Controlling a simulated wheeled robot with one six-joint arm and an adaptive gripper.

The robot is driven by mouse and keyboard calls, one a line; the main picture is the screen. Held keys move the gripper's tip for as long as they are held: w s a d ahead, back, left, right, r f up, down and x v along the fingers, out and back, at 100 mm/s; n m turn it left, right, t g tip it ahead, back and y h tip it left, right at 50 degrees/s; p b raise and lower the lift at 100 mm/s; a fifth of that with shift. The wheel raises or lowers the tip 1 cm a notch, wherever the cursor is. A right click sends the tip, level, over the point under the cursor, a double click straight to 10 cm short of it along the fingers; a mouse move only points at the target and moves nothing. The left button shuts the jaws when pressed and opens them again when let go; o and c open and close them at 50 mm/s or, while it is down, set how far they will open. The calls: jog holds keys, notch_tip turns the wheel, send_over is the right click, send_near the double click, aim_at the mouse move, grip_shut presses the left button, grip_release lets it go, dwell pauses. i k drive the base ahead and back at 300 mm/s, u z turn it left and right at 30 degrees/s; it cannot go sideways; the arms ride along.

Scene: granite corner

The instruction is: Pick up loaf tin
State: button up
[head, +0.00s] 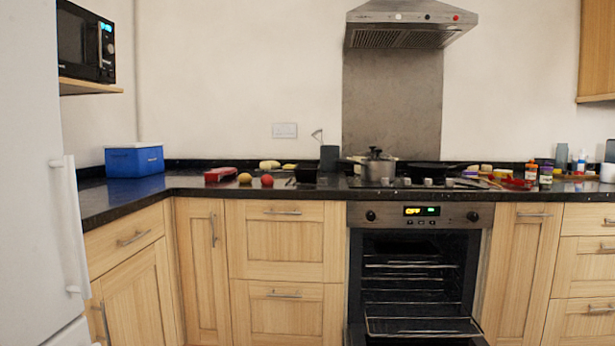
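I cannot tell for sure which thing is the loaf tin. A small dark box-like thing (305,174) on the black counter, left of the hob, could be it, but it is tiny and blends into the dark worktop. My gripper is not in view.
The oven (420,265) stands open below the hob, its door down and a rack out low in front. A pot (376,165) is on the hob. Jars and small items crowd the right counter (560,186). A white fridge (35,170) borders the left.

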aim_at(302, 172)
jog(key=u, duration=0.7)
jog(key=i, duration=0.7)
jog(key=u, duration=0.7)
jog(key=i, duration=0.8)
jog(key=z, duration=0.25)
